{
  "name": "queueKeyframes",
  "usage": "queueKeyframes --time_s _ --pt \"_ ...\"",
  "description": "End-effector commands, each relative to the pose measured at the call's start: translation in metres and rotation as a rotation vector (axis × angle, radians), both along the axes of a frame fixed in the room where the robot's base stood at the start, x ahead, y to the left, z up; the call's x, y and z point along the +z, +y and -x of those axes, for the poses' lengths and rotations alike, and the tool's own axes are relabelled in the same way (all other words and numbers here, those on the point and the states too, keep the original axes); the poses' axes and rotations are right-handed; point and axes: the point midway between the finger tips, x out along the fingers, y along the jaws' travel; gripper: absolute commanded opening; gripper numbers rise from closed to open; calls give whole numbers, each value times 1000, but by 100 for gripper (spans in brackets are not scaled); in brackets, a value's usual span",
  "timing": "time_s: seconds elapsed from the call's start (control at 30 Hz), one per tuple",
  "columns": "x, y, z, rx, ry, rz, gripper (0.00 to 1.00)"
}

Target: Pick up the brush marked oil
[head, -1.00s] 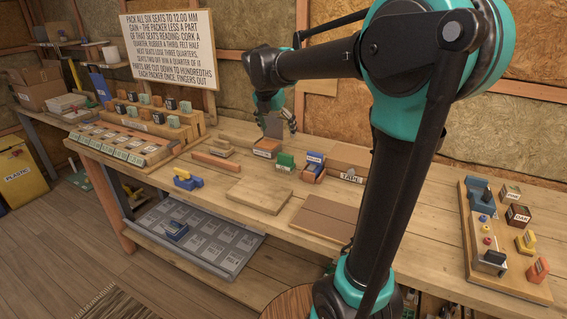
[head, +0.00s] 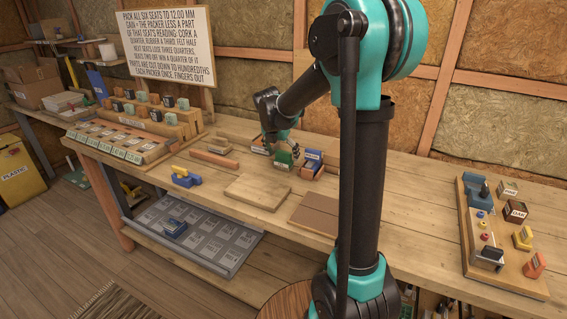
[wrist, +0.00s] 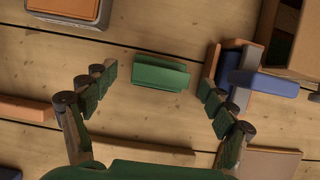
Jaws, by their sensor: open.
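My gripper (head: 279,146) hangs over the workbench, pointing down. In the wrist view my gripper (wrist: 158,84) is open, with one green-padded finger at each side of a green block-like object (wrist: 160,74). The fingers look clear of it, and nothing is held. This green object (head: 284,160) also shows in the head view just below the gripper, with a small pale label too small to read. A blue piece in an orange-brown holder (wrist: 262,84) lies just right of the right finger; it also shows in the head view (head: 313,157). I cannot read the word oil anywhere.
A flat wooden board (head: 257,192) and a brown panel (head: 315,214) lie toward the front edge. A wooden strip (head: 213,159) lies left. A rack of blocks (head: 150,118) stands farther left. A control board (head: 483,235) is at the right. The right-middle bench is clear.

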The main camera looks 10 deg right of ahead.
Motion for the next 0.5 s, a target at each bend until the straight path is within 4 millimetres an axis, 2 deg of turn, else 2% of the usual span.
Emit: queueKeyframes --time_s 0.1,0.2,0.43,0.5 --pt "-15 -4 -6 -2 0 0 84" --pt "-21 -5 -7 -2 0 -1 84" --pt "-23 -6 -8 -1 0 0 84" --pt "-22 -6 -8 -1 0 0 78"
